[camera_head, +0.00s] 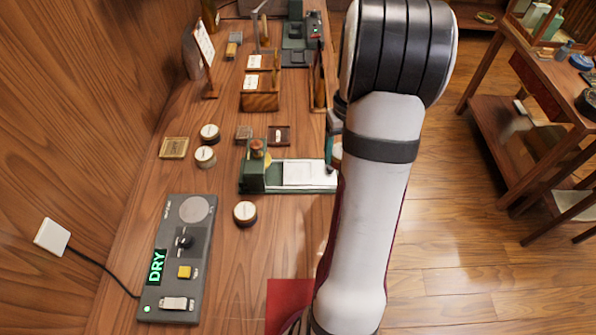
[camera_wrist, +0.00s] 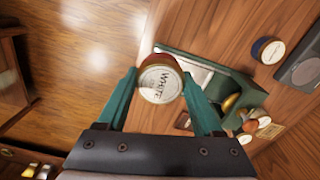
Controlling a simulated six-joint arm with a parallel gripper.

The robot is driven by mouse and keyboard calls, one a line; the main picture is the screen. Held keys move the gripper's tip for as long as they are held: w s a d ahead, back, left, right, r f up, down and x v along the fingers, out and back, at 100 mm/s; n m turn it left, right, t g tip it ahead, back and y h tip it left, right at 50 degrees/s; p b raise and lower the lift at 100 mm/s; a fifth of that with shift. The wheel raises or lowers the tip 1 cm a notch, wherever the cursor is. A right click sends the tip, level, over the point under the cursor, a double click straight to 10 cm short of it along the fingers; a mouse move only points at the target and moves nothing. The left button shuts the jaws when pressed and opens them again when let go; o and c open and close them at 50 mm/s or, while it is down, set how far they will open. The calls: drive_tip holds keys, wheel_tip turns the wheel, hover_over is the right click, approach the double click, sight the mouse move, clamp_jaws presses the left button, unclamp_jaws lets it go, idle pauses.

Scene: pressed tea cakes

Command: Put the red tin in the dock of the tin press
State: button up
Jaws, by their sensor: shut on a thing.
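My gripper (camera_wrist: 160,88) is shut on the red tin (camera_wrist: 160,72), which has a red side and a pale round top lettered "WHITE". One teal finger is on each side of it. In the head view my arm hides most of the gripper and tin. The green tin press (camera_head: 253,176) stands on the bench, with a brass-and-wood knob and a long base carrying a pale plate; it also shows in the wrist view (camera_wrist: 235,88). The held tin appears near the far right end of that base. I cannot tell its height, and the dock is not clearly visible.
Tins stand left of the press (camera_head: 205,156) and in front of it (camera_head: 245,213). A grey panel (camera_head: 180,255) reading "DRY" lies nearer. Wooden card holders (camera_head: 260,98) stand behind. A red mat (camera_head: 287,300) lies at the front. The bench edge runs beneath my arm.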

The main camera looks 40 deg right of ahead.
drive_tip(key=shift+d+f, duration=0.15)
drive_tip(key=shift+f, duration=0.15)
hover_over(299, 173)
wheel_tip(299, 173, down, 6)
drive_tip(key=shift+s+f, duration=0.1)
drive_tip(key=f, duration=0.4)
drive_tip(key=shift+w, duration=0.2)
drive_tip(key=shift+f, duration=0.15)
drive_tip(key=shift+f, duration=0.2)
